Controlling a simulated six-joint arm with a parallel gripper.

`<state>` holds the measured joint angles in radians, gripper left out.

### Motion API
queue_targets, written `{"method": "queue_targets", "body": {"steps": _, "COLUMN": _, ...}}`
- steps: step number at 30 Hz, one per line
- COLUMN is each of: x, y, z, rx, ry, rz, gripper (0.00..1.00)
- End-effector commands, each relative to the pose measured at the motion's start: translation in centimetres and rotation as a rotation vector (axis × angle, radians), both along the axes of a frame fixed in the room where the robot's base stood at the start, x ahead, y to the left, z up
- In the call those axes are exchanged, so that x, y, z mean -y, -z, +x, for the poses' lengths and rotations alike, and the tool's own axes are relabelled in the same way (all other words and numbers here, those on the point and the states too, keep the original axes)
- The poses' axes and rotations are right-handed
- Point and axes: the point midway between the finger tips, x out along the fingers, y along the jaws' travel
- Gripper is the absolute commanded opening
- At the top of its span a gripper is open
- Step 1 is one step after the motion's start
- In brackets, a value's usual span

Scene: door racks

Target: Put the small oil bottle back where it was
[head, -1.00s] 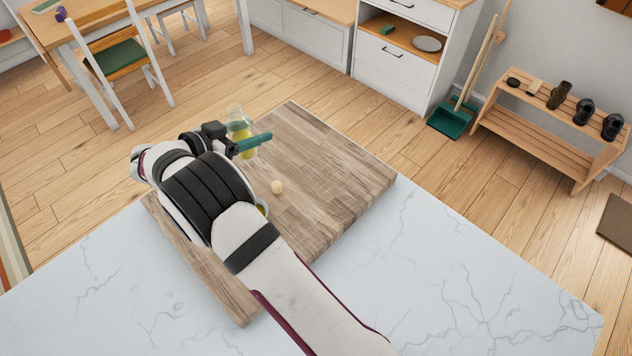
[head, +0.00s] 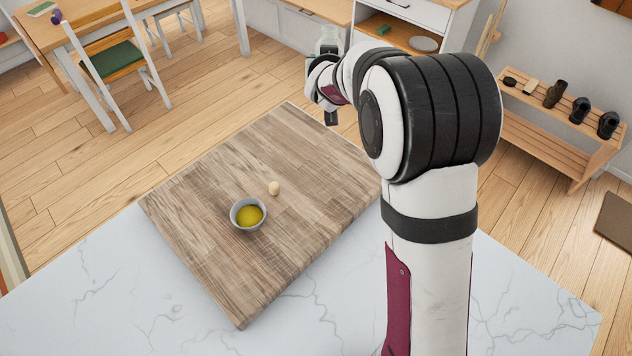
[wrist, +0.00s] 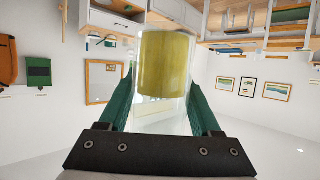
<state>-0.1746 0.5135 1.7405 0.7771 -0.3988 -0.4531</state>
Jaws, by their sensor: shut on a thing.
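The small oil bottle (wrist: 168,62) is clear glass with yellow-green oil, held between the green fingers of my gripper (wrist: 163,105) in the wrist view. The wrist view is upside down to the room.
The wooden board (head: 190,240) lies on a white marble counter (head: 110,290). Much of the board is bare. Away from the counter are a wooden rack (head: 560,140) with dark items, an open-shelf cabinet (head: 400,40), and a table with a chair (head: 110,60).

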Motion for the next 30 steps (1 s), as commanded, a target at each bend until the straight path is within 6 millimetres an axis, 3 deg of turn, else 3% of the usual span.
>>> {"method": "queue_targets", "body": {"steps": 17, "x": 3.9, "y": 2.7, "z": -4.0, "rx": 0.001, "ry": -0.221, "rz": -0.004, "gripper": 0.00}}
{"method": "queue_targets", "body": {"steps": 30, "x": 7.0, "y": 8.3, "z": -13.8, "rx": -0.001, "ry": -0.428, "rz": -0.001, "gripper": 0.00}}
